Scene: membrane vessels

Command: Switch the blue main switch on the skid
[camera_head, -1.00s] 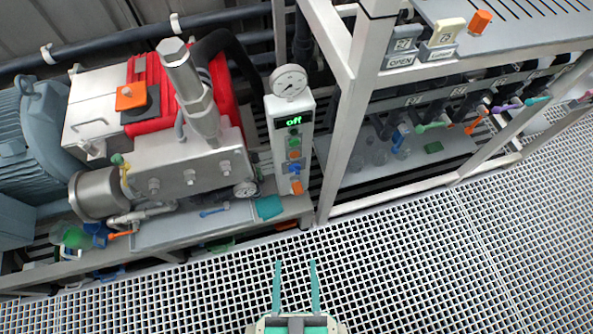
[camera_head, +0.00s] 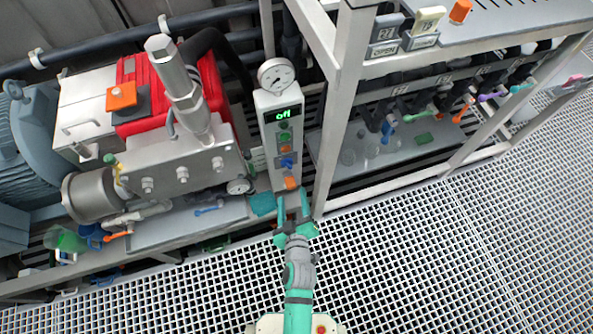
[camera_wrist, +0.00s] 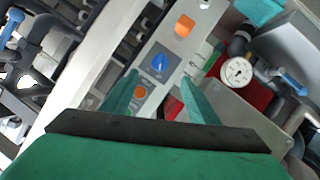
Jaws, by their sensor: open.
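The blue main switch (camera_head: 287,162) is a round knob on the front of a narrow pale control box (camera_head: 264,125) on the skid. It also shows in the wrist view (camera_wrist: 159,62), between an orange knob above and an orange button below. A green "off" shows on the box's display (camera_head: 283,114). My gripper (camera_head: 293,198) is open and empty, in front of the lower end of the box, below the blue switch in the head view. In the wrist view its fingers (camera_wrist: 160,77) frame the area just below the switch. I see no contact with it.
An orange knob (camera_head: 291,182) sits below the switch, an orange button (camera_head: 286,149) and a green one (camera_head: 284,137) above. A gauge (camera_head: 276,75) tops the box. A metal frame post (camera_head: 343,110) stands close on the right. The grating floor (camera_head: 400,260) is clear.

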